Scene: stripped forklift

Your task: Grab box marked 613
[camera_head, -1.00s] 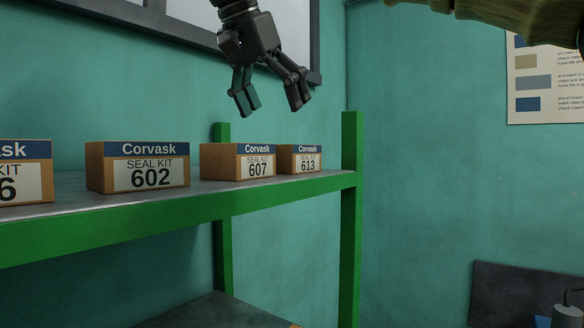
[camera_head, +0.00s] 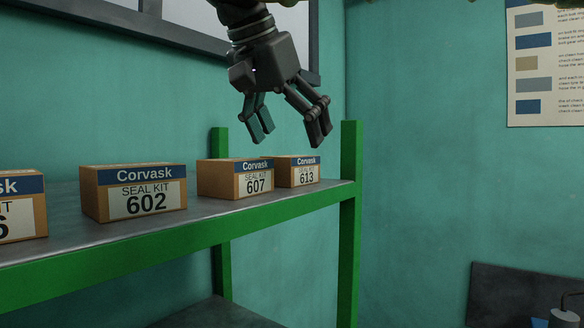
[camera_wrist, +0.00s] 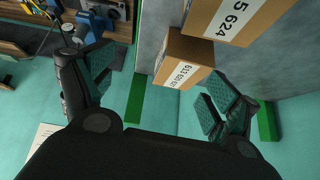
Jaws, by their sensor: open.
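The box marked 613 (camera_head: 304,172) is a small brown carton with a blue Corvask band and a white label. It stands upright on the shelf near its right end, just right of the box marked 607 (camera_head: 235,180). My gripper (camera_head: 291,134) is open and empty, fingers pointing down, above these two boxes and apart from them. In the wrist view my gripper (camera_wrist: 160,88) spreads wide, and a brown carton (camera_wrist: 176,48) shows beyond the fingers, closer to the right one.
The green-edged shelf (camera_head: 180,235) also carries the box marked 602 (camera_head: 134,192) and a partly cut-off box (camera_head: 20,205) at left. A green post (camera_head: 349,225) rises right of the 613 box. A teal wall and window frame stand behind.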

